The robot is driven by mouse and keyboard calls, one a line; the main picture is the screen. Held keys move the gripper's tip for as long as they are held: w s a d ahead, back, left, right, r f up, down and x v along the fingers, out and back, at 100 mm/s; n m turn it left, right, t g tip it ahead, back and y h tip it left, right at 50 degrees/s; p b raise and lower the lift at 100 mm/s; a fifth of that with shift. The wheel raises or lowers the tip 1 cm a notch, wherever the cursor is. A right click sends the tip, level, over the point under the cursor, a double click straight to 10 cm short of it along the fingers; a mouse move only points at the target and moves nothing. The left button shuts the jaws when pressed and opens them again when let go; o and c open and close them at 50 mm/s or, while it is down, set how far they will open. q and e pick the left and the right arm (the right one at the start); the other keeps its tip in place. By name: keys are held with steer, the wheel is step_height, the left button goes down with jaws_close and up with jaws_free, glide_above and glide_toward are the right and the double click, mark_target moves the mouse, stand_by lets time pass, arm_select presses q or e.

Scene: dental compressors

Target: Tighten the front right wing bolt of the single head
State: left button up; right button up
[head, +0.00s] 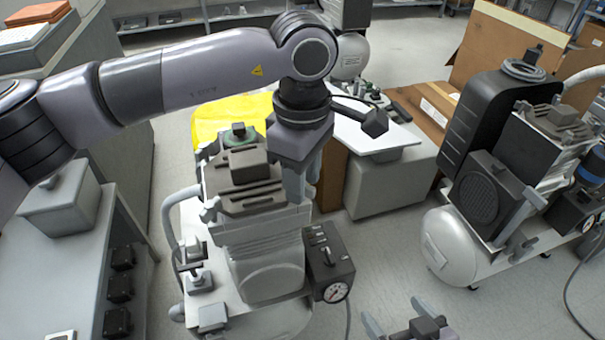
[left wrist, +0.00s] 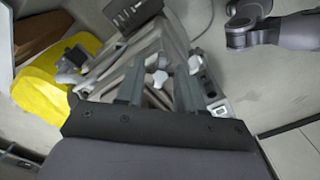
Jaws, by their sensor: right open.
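The single-head compressor (head: 262,262) stands in the middle of the head view, with a dark-topped ribbed head (head: 248,190). My left gripper (head: 303,182) points down at the right edge of this head. In the left wrist view its two fingers (left wrist: 158,72) are apart. A pale wing bolt (left wrist: 160,78) shows between the fingers; I cannot tell whether they touch it. Another pale knob (left wrist: 195,63) is just right of the fingers. The head view hides the bolt behind my left gripper. My right gripper (head: 400,318) is open and empty at the bottom edge.
A black box with a gauge (head: 330,262) is fixed to the compressor's right side. Another compressor (head: 470,245) stands at the right. A grey bench (head: 75,235) is at the left. A yellow item (head: 225,113) lies behind.

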arm_select(q)
step_height(320, 180, up, 7)
steer(key=shift+f+p, duration=0.1)
steer(key=shift+p, duration=0.55)
steer(key=shift+r, duration=0.2)
arm_select(e)
steer(key=shift+s+d+f, duration=0.2)
steer(key=shift+d+f, duration=0.1)
steer(key=shift+d, duration=0.15)
